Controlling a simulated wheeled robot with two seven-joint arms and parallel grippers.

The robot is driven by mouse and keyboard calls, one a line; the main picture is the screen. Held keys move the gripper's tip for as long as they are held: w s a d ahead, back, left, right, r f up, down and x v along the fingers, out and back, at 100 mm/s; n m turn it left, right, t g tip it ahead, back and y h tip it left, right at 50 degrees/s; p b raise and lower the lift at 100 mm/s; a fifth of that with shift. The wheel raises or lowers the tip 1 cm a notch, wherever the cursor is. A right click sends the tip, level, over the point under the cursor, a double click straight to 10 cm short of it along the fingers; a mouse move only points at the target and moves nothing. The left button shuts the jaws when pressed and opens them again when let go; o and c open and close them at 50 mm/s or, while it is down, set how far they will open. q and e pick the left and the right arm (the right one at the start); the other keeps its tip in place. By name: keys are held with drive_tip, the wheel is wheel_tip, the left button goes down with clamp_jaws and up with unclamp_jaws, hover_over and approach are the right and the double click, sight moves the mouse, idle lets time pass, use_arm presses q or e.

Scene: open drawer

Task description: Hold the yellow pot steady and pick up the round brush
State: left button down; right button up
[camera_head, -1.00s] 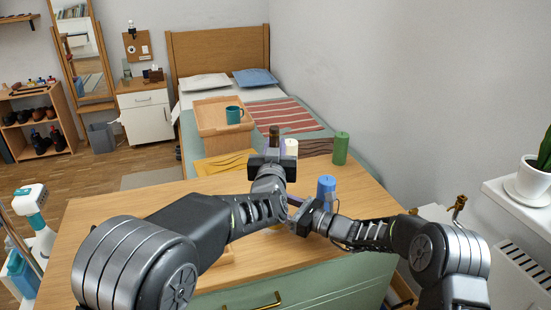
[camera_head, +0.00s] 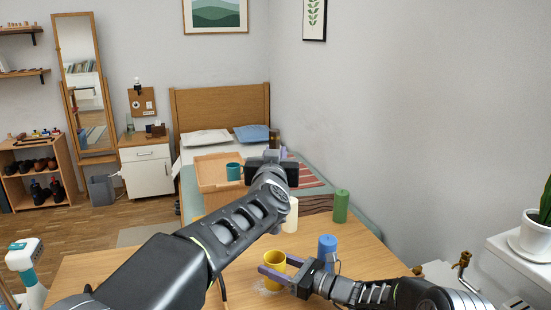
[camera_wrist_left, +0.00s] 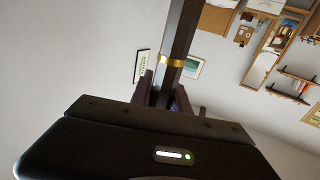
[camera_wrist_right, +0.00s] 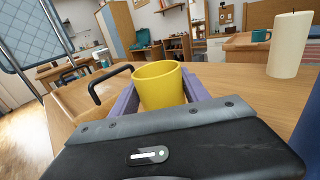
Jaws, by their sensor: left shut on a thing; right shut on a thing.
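The yellow pot (camera_head: 273,265) stands on the wooden table, and it also shows upright in the right wrist view (camera_wrist_right: 160,85). My right gripper (camera_head: 276,267) is shut on the pot, with its purple fingers on either side. My left gripper (camera_head: 280,152) is raised above the table and shut on the round brush, whose dark handle (camera_wrist_left: 182,30) with a gold band shows between the fingers in the left wrist view. In the head view only a short dark end of the brush (camera_head: 274,137) shows. The rest is hidden by the gripper.
A blue candle (camera_head: 327,247) stands close to the right gripper. A white candle (camera_head: 291,214) and a green candle (camera_head: 341,206) stand farther back. Beyond is a bed with a wooden tray (camera_head: 210,172) and a teal mug (camera_head: 233,172).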

drive_tip(key=o, duration=1.5)
drive_tip(key=v, duration=1.2)
drive_tip(key=shift+f, duration=0.1)
